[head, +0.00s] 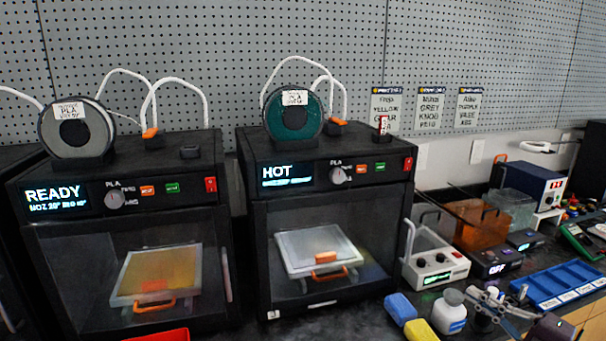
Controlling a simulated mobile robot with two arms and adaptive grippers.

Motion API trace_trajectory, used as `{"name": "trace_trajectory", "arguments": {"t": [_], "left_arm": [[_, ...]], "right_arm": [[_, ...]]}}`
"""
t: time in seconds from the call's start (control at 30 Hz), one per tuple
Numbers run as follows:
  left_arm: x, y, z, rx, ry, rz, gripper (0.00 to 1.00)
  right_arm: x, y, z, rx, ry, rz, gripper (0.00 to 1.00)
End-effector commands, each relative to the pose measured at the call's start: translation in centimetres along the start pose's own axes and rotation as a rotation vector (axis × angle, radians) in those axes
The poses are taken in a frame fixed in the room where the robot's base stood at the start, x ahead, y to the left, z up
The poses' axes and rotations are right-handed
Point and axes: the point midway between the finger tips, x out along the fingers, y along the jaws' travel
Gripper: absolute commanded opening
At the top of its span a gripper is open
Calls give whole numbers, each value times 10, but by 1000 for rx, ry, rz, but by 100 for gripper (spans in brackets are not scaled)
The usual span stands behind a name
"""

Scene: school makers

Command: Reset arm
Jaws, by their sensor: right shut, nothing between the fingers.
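My right gripper (549,328) shows only in part at the bottom right edge of the head view. It is dark and shut, with nothing held. Most of my right arm is out of frame. My left gripper is not in view.
Two black printers, one reading READY (55,196) and one reading HOT (285,178), stand at left and centre. A white bottle (449,314), blue block (400,307), yellow block (420,330) and blue tray (560,284) crowd the bench's right part.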

Motion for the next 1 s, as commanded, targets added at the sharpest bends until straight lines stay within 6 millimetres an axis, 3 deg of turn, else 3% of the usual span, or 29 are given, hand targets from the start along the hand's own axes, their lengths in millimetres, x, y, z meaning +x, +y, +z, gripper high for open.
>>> {"name": "trace_trajectory", "arguments": {"t": [0.13,0.33,0.47,0.57,0.7,0.87,1.0], "left_arm": [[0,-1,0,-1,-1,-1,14],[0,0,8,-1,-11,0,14],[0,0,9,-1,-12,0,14],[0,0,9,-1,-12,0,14],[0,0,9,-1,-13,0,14],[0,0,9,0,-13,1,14],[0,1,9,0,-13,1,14]], "right_arm": [[14,-16,-17,72,10,51,0],[-26,-66,47,138,-190,-47,0],[-66,-109,92,196,-353,-118,0],[-112,-147,128,244,-504,-184,0],[-195,-199,172,306,-735,-279,0],[-304,-248,204,357,-997,-384,0],[-407,-279,215,384,-1225,-472,0]]}}
